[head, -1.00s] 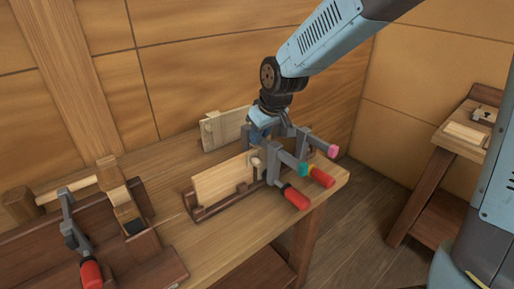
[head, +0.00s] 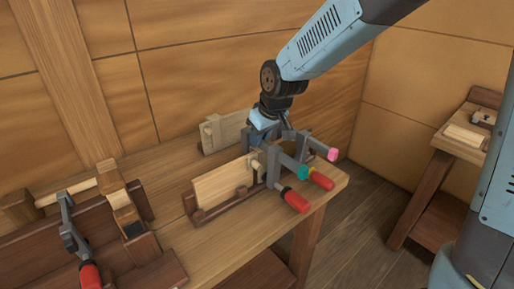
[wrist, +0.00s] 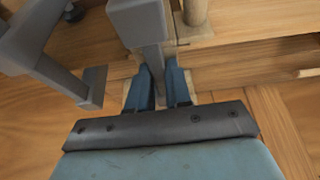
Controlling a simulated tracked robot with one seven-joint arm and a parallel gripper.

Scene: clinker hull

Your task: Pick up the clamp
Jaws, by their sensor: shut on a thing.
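Grey clamps with red handles cluster at the right end of the bench in the head view. One red handle (head: 297,201) is in front; another (head: 321,180) has a yellow collar. One grey bar ends in a pink tip (head: 333,154), another in a teal tip (head: 303,173). My gripper (wrist: 159,84) is shut on the grey bar of a clamp (wrist: 152,60), which stands between its fingers in the wrist view. In the head view my gripper (head: 264,130) is above the cluster; its fingertips are hidden, and I cannot tell which clamp it holds.
A pale board stands in a dark wooden holder (head: 205,214) beside the clamps, with another board (head: 226,132) behind. Another red-handled clamp (head: 70,235) is at the left. A wooden wall is close behind the bench. A second bench (head: 462,145) stands at the right.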

